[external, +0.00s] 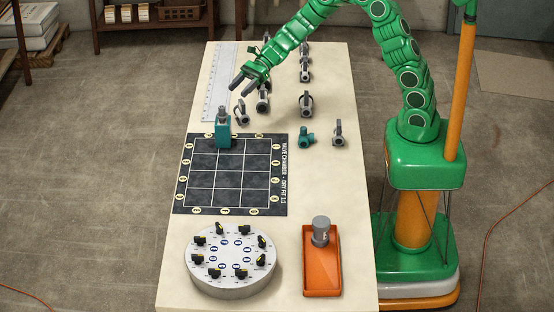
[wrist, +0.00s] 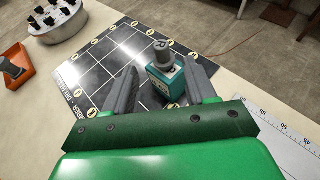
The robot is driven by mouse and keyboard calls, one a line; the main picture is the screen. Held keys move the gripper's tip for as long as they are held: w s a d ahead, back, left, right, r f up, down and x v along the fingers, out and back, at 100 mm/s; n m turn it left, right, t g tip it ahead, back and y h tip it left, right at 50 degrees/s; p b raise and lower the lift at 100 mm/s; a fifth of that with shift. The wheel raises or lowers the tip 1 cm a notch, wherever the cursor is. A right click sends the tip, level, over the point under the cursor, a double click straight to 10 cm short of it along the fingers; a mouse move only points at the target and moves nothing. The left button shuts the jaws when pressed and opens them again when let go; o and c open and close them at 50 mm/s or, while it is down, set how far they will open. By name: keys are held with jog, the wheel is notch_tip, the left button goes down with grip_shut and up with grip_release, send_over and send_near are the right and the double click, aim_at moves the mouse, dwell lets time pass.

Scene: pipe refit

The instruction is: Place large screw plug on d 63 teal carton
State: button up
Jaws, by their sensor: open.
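The teal carton (external: 223,135) stands on the far edge of the dark gridded mat. A grey screw plug (external: 222,113) stands upright on top of it. In the wrist view the carton (wrist: 168,85) and the plug (wrist: 163,54) show beyond my fingers, between them in the picture. My gripper (external: 240,87) is open and empty, above and to the right of the carton in the external view, apart from both. Its two fingers also show in the wrist view (wrist: 160,68). A second grey plug (external: 321,230) stands at the orange tray. I cannot read the size marks.
The orange tray (external: 322,275) and a round dial plate (external: 230,285) are at the near end of the table. The gridded mat (external: 215,185) is otherwise bare. Several grey valves (external: 306,103) and a teal fitting (external: 306,139) stand to the right. A white ruler (external: 218,85) lies at the far left.

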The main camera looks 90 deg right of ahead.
jog(key=s+a+r+n+g, duration=0.45)
jog(key=s+a+n, duration=0.4)
jog(key=s, duration=0.25)
jog(key=s+a+r+n+g, duration=0.45)
jog(key=s+a+n, duration=0.25)
jog(key=s+a, duration=0.3)
jog(key=s+d+n+h, duration=0.3)
jog(key=s+d, duration=0.1)
jog(key=s, duration=0.5)
jog(key=s+d+n+g+h, duration=0.1)
jog(key=s+d+n+h, duration=0.2)
jog(key=s, duration=0.6)
jog(key=s+d+n+h, duration=0.4)
jog(key=s, duration=0.5)
jog(key=shift+s+d+r+n+g, duration=0.25)
jog(key=shift+d+r+n+g, duration=0.05)
jog(key=shift+d+n+g, duration=0.1)
jog(key=shift+a, duration=0.1)
